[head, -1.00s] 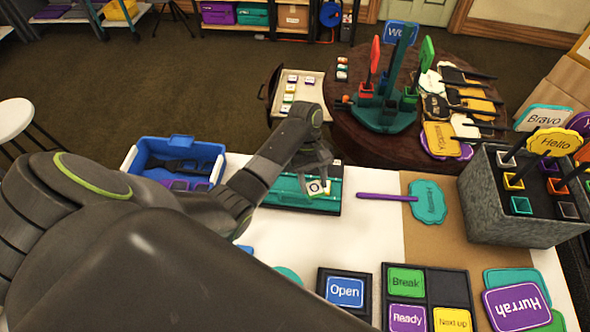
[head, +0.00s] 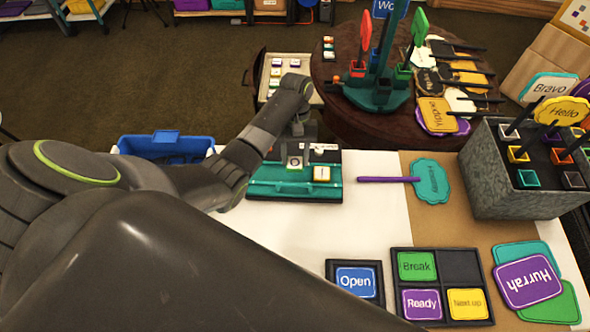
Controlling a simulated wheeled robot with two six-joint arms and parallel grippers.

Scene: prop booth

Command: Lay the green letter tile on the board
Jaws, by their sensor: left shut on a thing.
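The board (head: 268,189) is a teal rack with a dark back, lying on the white table in the middle of the head view. My left gripper (head: 296,156) is over its upper middle, pointing down and shut on a small letter tile (head: 295,163). The tile's face looks pale with a dark mark; its green colour is hard to make out now. I cannot tell whether it touches the board. A yellow-edged tile (head: 321,174) lies on the board just right of the held one. My right gripper is not in view.
A blue bin (head: 165,143) stands left of the board. A teal sign with a purple handle (head: 388,179) lies to the right. A grey box of signs (head: 510,185) stands further right. A tray of tiles (head: 312,97) is behind. Framed word cards (head: 440,268) lie in front.

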